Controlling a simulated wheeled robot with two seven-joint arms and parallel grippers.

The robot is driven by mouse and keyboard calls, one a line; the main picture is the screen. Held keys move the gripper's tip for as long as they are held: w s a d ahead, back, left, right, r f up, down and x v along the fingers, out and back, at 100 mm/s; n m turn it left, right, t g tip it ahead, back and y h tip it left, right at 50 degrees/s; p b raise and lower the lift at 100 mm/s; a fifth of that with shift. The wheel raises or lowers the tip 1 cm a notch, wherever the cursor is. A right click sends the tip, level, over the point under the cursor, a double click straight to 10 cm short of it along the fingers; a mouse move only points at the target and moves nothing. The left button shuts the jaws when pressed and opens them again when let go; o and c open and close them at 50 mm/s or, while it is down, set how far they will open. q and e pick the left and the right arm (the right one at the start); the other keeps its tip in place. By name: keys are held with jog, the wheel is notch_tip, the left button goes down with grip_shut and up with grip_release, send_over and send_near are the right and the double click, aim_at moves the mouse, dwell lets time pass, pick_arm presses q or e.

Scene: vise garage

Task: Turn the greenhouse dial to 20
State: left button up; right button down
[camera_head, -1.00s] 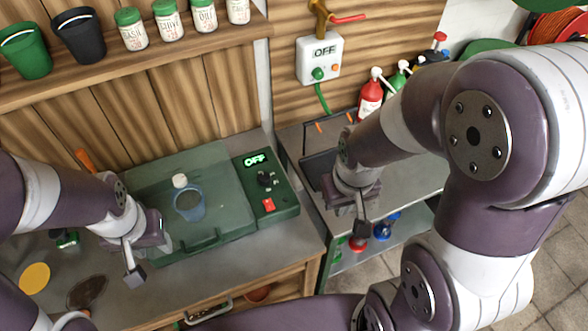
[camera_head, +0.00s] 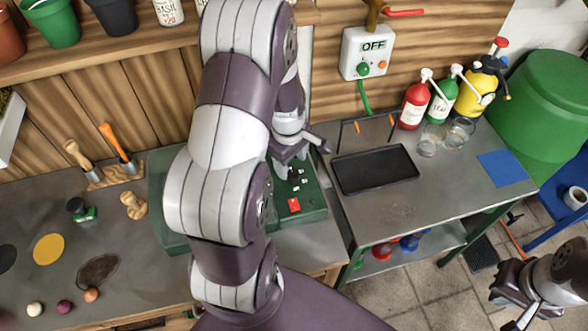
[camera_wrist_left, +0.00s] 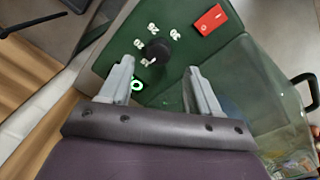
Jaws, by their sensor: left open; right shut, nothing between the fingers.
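The green greenhouse box has a control panel (camera_head: 312,203) with a red switch (camera_head: 293,204). My left arm hides most of the box in the head view. In the head view the left gripper (camera_head: 296,160) is over the panel. My right gripper (camera_head: 526,312) is shut and empty at the lower right.
A wall box reading OFF (camera_head: 368,52) hangs above the metal side table. Hand tools (camera_head: 118,145) stand at the workbench's left. The greenhouse's clear cover (camera_wrist_left: 262,90) lies beside the panel.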

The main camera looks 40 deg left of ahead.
aim_at(292, 174)
pick_arm(q)
jog(key=f, duration=0.4)
jog(key=shift+w+a+f, duration=0.1)
jog(key=shift+w+f, duration=0.2)
jog(key=shift+f, duration=0.2)
jog(key=shift+s, duration=0.1)
jog(key=shift+c, duration=0.3)
jog(key=c, duration=1)
